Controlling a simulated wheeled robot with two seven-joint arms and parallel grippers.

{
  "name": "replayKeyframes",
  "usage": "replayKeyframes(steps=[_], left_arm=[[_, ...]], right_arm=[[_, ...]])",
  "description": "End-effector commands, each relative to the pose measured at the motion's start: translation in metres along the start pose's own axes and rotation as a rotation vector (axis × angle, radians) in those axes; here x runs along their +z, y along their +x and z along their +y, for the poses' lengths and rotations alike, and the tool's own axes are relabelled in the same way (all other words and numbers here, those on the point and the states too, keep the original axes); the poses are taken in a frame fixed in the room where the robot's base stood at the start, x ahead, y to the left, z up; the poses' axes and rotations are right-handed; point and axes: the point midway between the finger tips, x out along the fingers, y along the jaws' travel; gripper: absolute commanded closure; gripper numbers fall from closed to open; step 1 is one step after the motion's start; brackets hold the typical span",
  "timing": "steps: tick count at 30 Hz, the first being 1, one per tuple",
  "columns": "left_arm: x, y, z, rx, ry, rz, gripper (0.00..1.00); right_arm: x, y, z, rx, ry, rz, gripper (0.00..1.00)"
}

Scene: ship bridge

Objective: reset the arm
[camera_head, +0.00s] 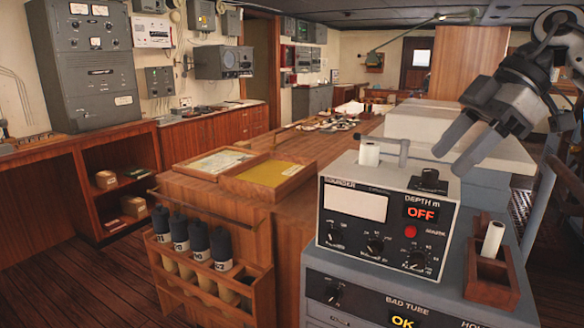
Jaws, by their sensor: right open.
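My right gripper (465,152) hangs in from the upper right, above the sounder box. Its two grey fingers point down and left, spread apart with nothing between them. The sounder box (340,240) has a depth display reading OFF, knobs and a red button. A white tube (369,152) stands upright on top of it at the left. A dark knob-like part (428,181) sits on top, below the fingers. A second white tube (493,240) leans in a wooden holder (492,280) to the right of the box. My left gripper is not in view.
The sounder box rests on a grey cabinet (318,310) whose panel reads BAD TUBE and OK. Left of it, a wooden rack (262,285) holds several dark-capped tubes. Two shallow wooden trays (268,176) lie on the wooden counter. Open floor (100,280) shows at lower left.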

Motion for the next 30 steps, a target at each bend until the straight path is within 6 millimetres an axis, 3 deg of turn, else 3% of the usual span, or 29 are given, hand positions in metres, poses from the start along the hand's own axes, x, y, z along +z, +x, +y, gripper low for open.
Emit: replayKeyframes(steps=[1, 5, 9, 12, 17, 20, 23, 26, 30], left_arm=[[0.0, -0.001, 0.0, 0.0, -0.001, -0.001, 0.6], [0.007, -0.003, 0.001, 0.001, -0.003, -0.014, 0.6], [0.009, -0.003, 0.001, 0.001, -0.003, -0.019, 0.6], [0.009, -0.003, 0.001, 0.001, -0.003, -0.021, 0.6], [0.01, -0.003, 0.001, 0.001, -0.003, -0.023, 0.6], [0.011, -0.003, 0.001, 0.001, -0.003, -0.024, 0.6], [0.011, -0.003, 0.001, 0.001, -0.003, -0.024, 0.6], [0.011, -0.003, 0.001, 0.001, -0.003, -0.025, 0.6], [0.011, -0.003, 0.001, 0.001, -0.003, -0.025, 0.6]], right_arm=[[-0.007, 0.024, 0.001, -0.033, -0.052, 0.045, 0.48], [-0.032, 0.085, -0.001, -0.094, -0.207, 0.226, 0.48], [-0.069, 0.161, -0.017, -0.118, -0.36, 0.549, 0.48], [-0.091, 0.201, -0.03, -0.066, -0.397, 0.797, 0.48], [-0.105, 0.241, -0.041, 0.115, -0.327, 1.104, 0.48], [-0.098, 0.261, -0.041, 0.275, -0.209, 1.229, 0.48], [-0.076, 0.284, -0.04, 0.462, -0.041, 1.282, 0.48], [-0.037, 0.311, -0.041, 0.647, 0.163, 1.242, 0.48], [0.038, 0.358, -0.061, 0.841, 0.461, 1.039, 0.48]])
